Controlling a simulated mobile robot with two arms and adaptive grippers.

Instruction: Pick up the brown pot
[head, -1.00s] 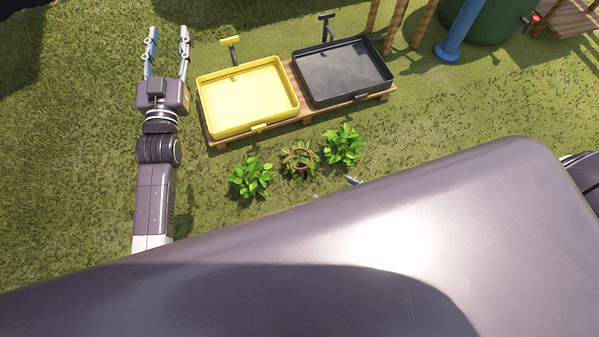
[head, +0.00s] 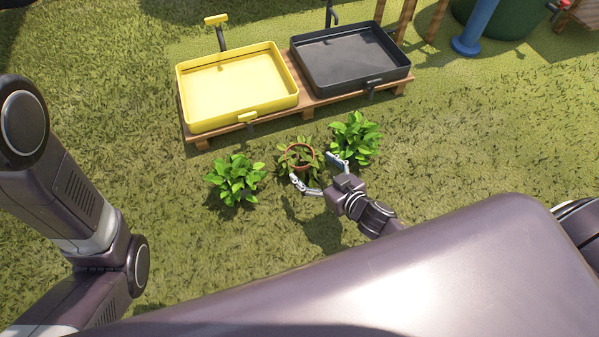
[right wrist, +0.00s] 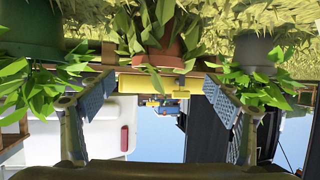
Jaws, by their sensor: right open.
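The brown pot (head: 302,152) stands on the grass between two leafy plants, its round rim ringed by leaves. It also shows in the upside-down right wrist view (right wrist: 172,48), partly covered by leaves. My right gripper (head: 317,172) is open and empty, with its fingers spread on the near side of the pot. In the right wrist view my right gripper (right wrist: 158,98) has one finger at each side, with the pot between and beyond them. Contact cannot be told. My left gripper is out of view; only left arm links show.
A green plant (head: 237,180) stands left of the pot and another (head: 355,138) close on its right, near a finger. Behind, a yellow tray (head: 240,119) and a black tray (head: 350,89) rest on a wooden pallet (head: 306,114). Open grass lies around.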

